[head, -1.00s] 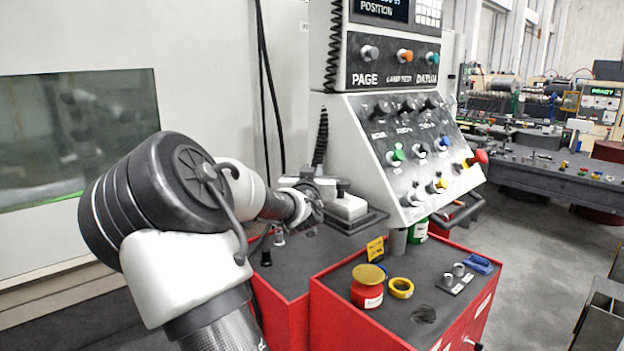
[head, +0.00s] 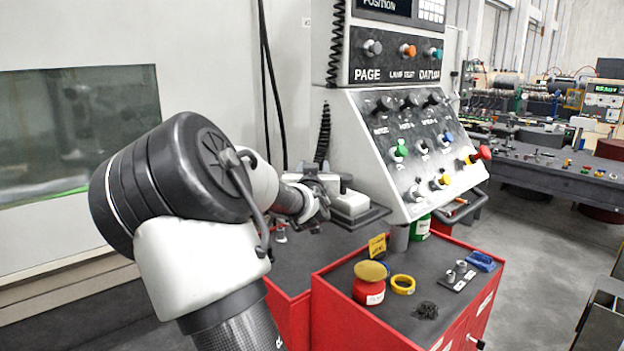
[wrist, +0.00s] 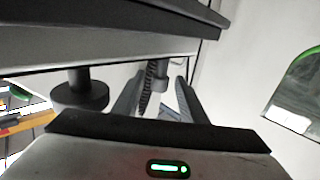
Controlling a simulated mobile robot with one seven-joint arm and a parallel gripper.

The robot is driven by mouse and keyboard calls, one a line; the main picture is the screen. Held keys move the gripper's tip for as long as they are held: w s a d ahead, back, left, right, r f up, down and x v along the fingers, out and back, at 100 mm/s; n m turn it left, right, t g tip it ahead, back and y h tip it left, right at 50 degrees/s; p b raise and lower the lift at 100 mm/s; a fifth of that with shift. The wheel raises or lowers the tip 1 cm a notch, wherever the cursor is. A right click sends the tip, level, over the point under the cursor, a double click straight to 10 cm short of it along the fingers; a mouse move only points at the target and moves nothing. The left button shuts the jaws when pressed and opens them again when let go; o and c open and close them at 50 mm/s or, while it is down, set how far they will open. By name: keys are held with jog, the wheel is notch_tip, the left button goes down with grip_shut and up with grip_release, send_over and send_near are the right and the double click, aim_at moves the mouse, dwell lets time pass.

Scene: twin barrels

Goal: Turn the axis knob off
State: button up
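A sloped white control panel (head: 350,150) with a dark face stands right of my arm in the head view. Its top row has three black knobs: left (head: 384,103), middle (head: 409,101) and right (head: 434,97). Their labels are too blurred to tell which is the axis knob or how it is set. My gripper (head: 318,203) is left of the panel and below the knob row, apart from the knobs. In the wrist view my gripper (wrist: 157,92) has its two fingers apart with nothing held. A black round-ended post (wrist: 80,95) shows left of the fingers; I cannot tell what it is.
Below stands a red cabinet (head: 335,315) with a red pot (head: 369,287), a yellow ring (head: 402,284) and small parts on top. A grey-white box (head: 350,205) lies just right of my gripper. A coiled cord (head: 324,135) hangs at the panel's left edge.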

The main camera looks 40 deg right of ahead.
jog(key=p+v, duration=0.3)
jog(key=v, duration=1.3)
jog(key=shift+s+a+p, duration=0.25)
jog(key=shift+s+p, duration=0.05)
jog(key=shift+f, duration=0.1)
